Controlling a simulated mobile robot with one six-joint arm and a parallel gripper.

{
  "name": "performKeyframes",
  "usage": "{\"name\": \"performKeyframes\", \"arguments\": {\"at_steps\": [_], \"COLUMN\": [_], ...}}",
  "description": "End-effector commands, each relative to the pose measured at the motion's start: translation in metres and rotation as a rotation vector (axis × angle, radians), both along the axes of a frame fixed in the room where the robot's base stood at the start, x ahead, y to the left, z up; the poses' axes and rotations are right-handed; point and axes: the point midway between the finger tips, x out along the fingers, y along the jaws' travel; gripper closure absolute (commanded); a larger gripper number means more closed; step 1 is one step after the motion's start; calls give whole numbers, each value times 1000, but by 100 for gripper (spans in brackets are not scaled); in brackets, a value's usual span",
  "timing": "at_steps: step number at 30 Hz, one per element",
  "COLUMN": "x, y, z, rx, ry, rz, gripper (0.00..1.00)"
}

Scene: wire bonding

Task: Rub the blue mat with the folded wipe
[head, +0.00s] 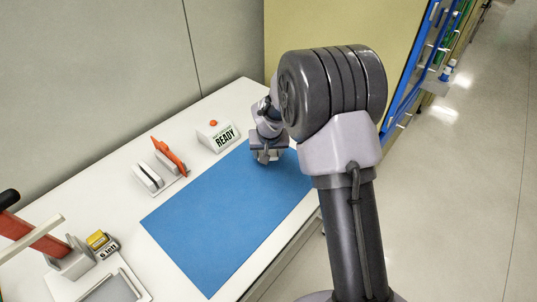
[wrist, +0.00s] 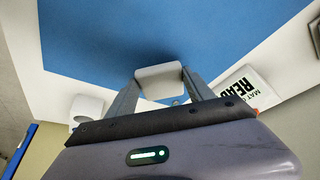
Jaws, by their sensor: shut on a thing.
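The blue mat (head: 225,222) lies flat on the white table in the head view. It fills much of the upper wrist view (wrist: 110,35). My gripper (wrist: 163,90) is shut on the folded wipe (wrist: 160,77), a small white pad between the two fingers. In the head view my gripper (head: 265,157) is low over the far end of the mat, partly hidden behind my own arm. I cannot tell whether the wipe touches the mat.
A holder with an orange tool (head: 169,156) stands left of the mat. The mat's middle is clear.

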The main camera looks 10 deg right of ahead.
Motion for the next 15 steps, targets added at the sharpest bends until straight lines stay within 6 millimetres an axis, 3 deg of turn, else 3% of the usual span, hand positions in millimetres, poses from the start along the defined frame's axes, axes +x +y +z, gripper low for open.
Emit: {"name": "performKeyframes", "arguments": {"at_steps": [15], "x": [2], "y": [1], "z": [46], "rx": [0], "ry": [1], "rz": [-1], "gripper": [77]}}
